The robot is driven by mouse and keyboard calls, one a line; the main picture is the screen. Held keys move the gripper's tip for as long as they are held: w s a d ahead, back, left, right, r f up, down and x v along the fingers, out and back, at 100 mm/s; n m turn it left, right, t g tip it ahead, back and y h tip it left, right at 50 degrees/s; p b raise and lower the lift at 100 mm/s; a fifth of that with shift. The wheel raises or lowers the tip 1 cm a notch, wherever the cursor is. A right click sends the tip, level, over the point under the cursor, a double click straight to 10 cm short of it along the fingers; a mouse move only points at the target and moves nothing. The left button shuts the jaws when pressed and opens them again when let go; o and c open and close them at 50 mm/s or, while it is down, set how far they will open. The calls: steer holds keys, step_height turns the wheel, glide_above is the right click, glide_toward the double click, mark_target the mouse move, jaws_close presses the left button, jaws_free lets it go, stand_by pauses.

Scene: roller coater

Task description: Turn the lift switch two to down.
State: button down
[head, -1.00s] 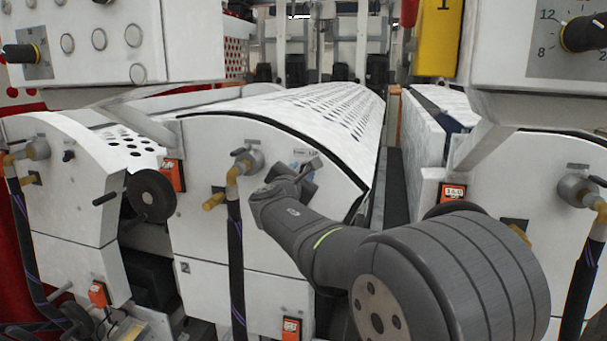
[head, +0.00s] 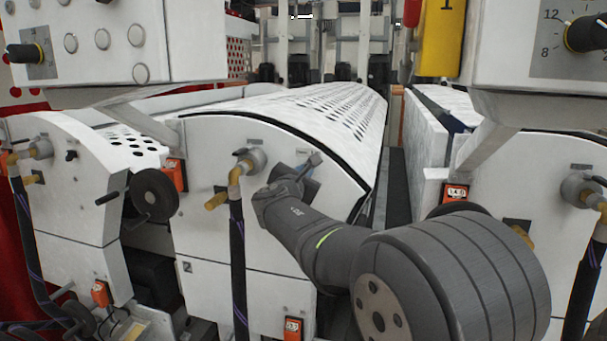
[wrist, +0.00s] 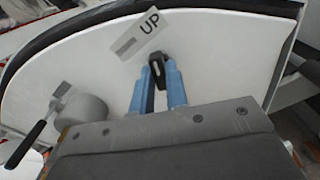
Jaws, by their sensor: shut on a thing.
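The lift switch, a small black knob (wrist: 157,72), sits on the white curved end panel (wrist: 95,88) of the middle machine section. A label plate (wrist: 140,38) reading "UP" is just above it in the wrist view. My gripper (wrist: 163,78) has its blue fingers closed on either side of the knob. In the head view my gripper (head: 306,170) is at the upper right of the middle panel (head: 285,235), and its own wrist largely hides the switch. Any "down" marking cannot be made out.
A grey valve with a yellow elbow (head: 240,171) and black hose (head: 238,265) stands left of my gripper. Orange boxes (head: 174,174) and a black handwheel (head: 155,195) sit farther left. The perforated cover (head: 320,110) lies behind. White boxes with dials (head: 585,32) overhang above.

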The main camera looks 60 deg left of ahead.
steer(key=n, duration=1)
steer(key=shift+r+n, duration=0.15)
steer(key=shift+n, duration=0.15)
stand_by(0.5)
steer(key=c, duration=1.4)
jaws_free()
steer(key=shift+c, duration=0.2)
steer(key=shift+d, duration=0.1)
steer(key=v, duration=1.7)
steer(key=x, duration=1.7)
